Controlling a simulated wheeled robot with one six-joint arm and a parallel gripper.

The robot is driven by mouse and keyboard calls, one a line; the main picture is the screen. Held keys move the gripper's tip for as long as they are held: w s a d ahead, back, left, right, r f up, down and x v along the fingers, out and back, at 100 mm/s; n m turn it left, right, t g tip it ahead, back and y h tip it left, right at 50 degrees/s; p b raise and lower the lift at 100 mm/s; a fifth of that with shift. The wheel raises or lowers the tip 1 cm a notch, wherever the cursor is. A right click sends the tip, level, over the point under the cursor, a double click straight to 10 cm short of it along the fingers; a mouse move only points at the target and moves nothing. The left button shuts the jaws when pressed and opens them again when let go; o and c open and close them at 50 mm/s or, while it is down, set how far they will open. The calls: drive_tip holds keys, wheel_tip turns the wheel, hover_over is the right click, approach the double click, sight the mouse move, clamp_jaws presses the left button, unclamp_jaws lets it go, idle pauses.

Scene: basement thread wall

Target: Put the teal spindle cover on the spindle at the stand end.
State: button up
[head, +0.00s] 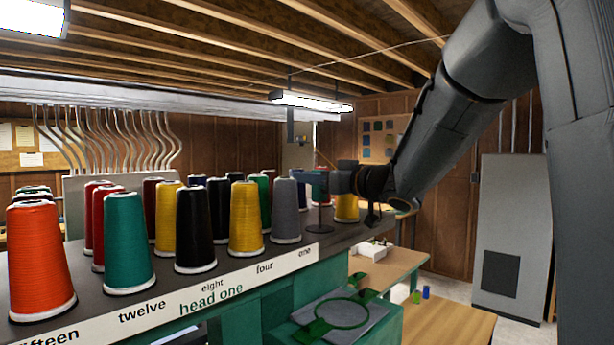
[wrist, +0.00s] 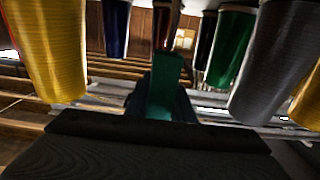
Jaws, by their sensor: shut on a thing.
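My gripper (head: 328,182) reaches in from the right over the thread stand and is shut on the teal spindle cover (head: 314,184). In the wrist view the cover (wrist: 165,88) shows as a teal-green upright piece beyond the dark gripper body (wrist: 165,105). A bare spindle (head: 320,215), a thin dark rod on a round base, stands beside the grey cone near the label "one". The cover appears at the top of this rod. I cannot tell whether it is around the rod or in front of it.
A grey cone (head: 286,212) stands close left of the spindle, and a yellow cone (head: 346,208) stands behind to the right. Several more cones fill the thread stand (head: 160,295) leftward. A green embroidery hoop (head: 341,314) lies below the stand.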

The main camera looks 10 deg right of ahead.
drive_tip(key=shift+f+b, duration=1.75)
drive_tip(key=shift+f, duration=0.95)
drive_tip(key=shift+d+f, duration=0.1)
drive_tip(key=shift+f, duration=0.25)
drive_tip(key=o, duration=1.1)
drive_tip(key=shift+s, duration=0.1)
